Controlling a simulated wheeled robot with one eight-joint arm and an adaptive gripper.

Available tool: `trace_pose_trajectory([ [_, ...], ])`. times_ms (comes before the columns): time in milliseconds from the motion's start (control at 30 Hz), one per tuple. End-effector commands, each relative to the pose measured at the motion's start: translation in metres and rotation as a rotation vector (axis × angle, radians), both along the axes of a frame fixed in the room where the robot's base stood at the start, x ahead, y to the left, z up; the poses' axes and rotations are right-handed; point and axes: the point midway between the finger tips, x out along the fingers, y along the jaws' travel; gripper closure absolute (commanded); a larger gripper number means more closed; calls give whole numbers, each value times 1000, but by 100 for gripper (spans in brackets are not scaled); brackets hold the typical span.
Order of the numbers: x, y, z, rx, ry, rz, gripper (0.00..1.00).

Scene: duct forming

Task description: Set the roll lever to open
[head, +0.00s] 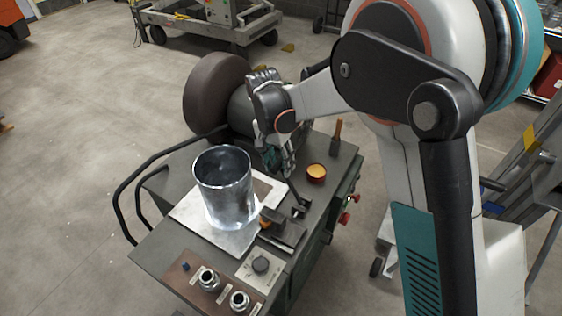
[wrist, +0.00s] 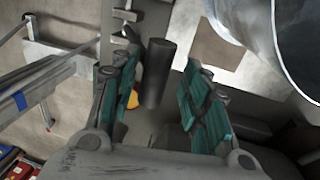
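A dark cylindrical grip (wrist: 158,72), which looks like the roll lever's handle, stands between my fingers in the wrist view. I see a gap on each side of it, so the fingers do not visibly touch it. My gripper (head: 281,163) has teal pads and points down over the machine top, behind the metal cylinder, in the head view. It is open, as the wrist view also shows (wrist: 157,98). The lever is not clear in the head view, where my fingers cover that spot. I cannot read its open or closed setting.
A shiny metal cylinder (head: 223,186) stands on a pale sheet (head: 190,212) close to my gripper. An orange-topped cup (head: 316,172), an upright brown handle (head: 337,136) and a black clamp (head: 285,230) are nearby. A large brown drum (head: 214,92) lies behind.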

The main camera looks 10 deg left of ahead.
Motion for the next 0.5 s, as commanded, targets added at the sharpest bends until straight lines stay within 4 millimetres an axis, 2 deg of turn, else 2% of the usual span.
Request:
trace_pose_trajectory([
  [367, 0, -2, 3, -2, 0, -1, 60],
  [500, 1, 0, 12, -3, 0, -1, 60],
])
